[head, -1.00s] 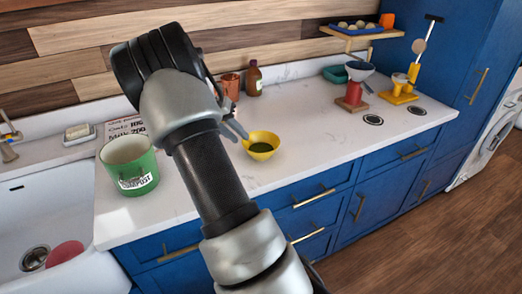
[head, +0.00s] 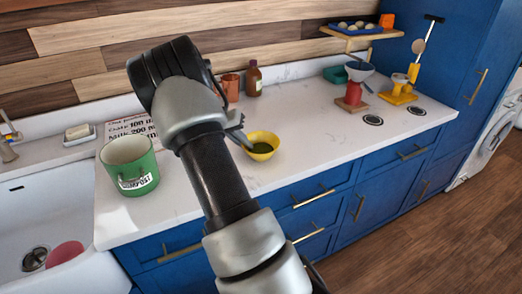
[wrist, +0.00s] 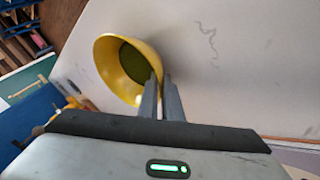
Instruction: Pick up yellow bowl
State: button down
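The yellow bowl (head: 262,154) stands upright on the white counter, its inside dark green. It also shows in the wrist view (wrist: 107,62), seen from above. My gripper (head: 248,147) is at the bowl's left rim in the head view. In the wrist view my gripper's fingers (wrist: 161,85) are close together, one on the inner side of the rim and one outside it. They look shut on the rim. The bowl appears to rest on the counter. The fingertips' exact contact is hard to see.
A green compost pot (head: 131,168) stands to the left, beside the sink (head: 50,215). A brown bottle (head: 254,79) and copper cup (head: 231,88) stand behind the bowl. The counter to the bowl's right is clear.

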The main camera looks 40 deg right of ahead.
jog(key=shift+r, duration=0.1)
notch_tip(320, 180, up, 10)
jog(key=shift+f, duration=0.1)
dwell(0.4)
dwell(0.4)
